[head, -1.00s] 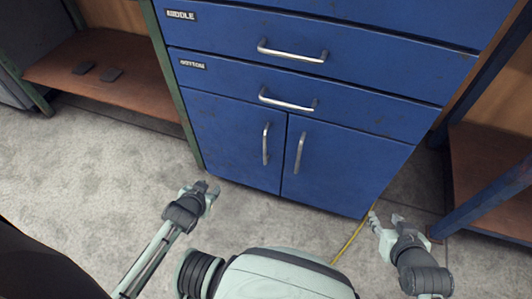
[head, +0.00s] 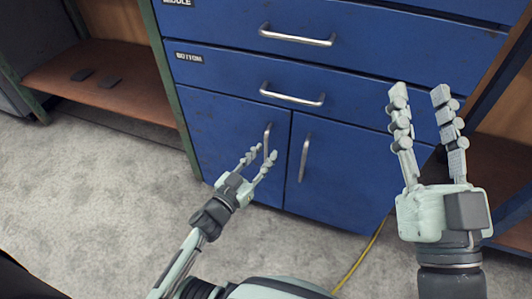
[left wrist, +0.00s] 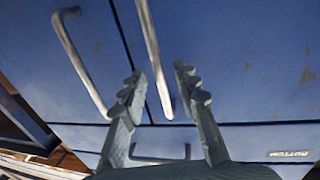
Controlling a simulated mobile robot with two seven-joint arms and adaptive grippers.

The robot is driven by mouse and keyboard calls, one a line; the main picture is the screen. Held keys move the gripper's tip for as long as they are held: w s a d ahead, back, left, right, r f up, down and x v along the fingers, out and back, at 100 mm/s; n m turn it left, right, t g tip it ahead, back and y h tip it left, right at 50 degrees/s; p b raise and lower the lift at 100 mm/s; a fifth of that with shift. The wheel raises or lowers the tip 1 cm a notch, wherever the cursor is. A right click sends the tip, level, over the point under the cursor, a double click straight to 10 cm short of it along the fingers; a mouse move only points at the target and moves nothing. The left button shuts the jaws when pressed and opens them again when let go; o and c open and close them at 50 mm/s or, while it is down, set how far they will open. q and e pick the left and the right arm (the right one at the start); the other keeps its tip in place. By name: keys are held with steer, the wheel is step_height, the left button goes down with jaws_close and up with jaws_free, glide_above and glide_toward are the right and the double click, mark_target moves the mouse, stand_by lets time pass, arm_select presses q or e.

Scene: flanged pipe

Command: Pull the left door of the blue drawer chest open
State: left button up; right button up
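The blue drawer chest (head: 225,125) stands ahead, with two lower doors. The left door (head: 225,140) is shut and has a vertical metal handle (head: 267,138) near its right edge. My left gripper (head: 263,154) is open, its fingertips at the lower part of this handle. In the left wrist view, the left door handle (left wrist: 153,55) runs down between the open fingers (left wrist: 156,82), with gaps on both sides. Whether the fingers reach past the bar is unclear. My right gripper (head: 420,95) is open and empty, raised before the chest's right side.
The right door (head: 335,185) is shut; its handle (head: 304,157) is close beside the left one. The bottom drawer handle (head: 292,96) is above. Shelving stands on both sides. The grey floor (head: 100,200) before the left door is clear apart from my arm.

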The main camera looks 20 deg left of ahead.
arm_select(q)
steer(key=shift+x, duration=0.95)
steer(key=shift+c, duration=0.6)
steer(key=shift+s, duration=0.1)
jaws_close()
